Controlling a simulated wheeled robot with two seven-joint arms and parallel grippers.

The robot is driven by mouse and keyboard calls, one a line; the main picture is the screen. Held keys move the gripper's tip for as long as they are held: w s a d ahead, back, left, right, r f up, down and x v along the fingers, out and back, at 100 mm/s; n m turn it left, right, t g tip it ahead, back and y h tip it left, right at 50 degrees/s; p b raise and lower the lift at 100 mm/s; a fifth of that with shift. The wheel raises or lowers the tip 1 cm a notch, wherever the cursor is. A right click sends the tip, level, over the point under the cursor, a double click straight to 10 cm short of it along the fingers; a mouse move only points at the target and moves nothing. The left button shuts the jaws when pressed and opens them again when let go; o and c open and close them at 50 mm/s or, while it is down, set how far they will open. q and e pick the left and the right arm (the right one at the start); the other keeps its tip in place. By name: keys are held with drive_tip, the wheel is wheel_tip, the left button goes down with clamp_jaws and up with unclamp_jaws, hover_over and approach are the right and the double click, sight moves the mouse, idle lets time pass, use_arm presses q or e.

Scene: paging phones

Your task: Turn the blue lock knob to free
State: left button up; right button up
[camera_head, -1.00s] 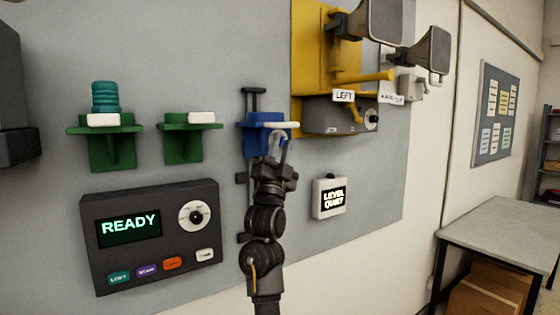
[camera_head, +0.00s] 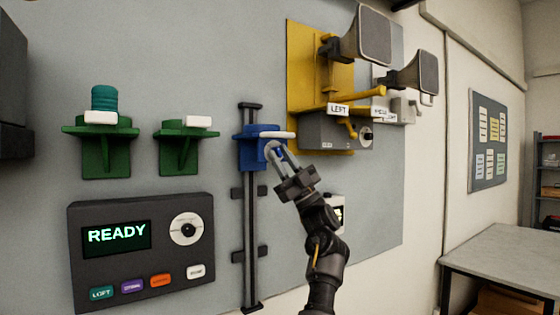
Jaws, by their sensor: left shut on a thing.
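A blue carriage (camera_head: 247,152) with a white plate (camera_head: 271,135) along its top sits on a dark vertical rail (camera_head: 250,215) on the grey wall panel. My left gripper (camera_head: 274,150) is at the lower right of the carriage, just below the white plate. Its fingers are shut on the blue lock knob, which they mostly hide; only a little blue shows between them. I cannot read the knob's turned position. My left arm slants down to the right from there. My right gripper is not in view.
Left of the rail are two green brackets (camera_head: 95,150), one holding a teal coil (camera_head: 104,98), and a dark READY console (camera_head: 140,250). My arm partly covers a small white display box.

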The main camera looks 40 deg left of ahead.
use_arm(q)
drive_tip(key=n+g+h, duration=0.1)
drive_tip(key=n+g+h+p, duration=0.1)
drive_tip(key=n+h, duration=0.1)
drive_tip(key=n+g+h+p, duration=0.1)
drive_tip(key=n+h, duration=0.1)
drive_tip(key=shift+w+r, duration=0.15)
drive_tip(key=shift+r, duration=0.25)
drive_tip(key=shift+d+f+n+g+h+p, duration=0.1)
drive_tip(key=shift+n+g+h+p, duration=0.4)
drive_tip(key=shift+n+h+p, duration=0.5)
drive_tip(key=o, duration=0.7)
drive_tip(key=shift+f, duration=0.1)
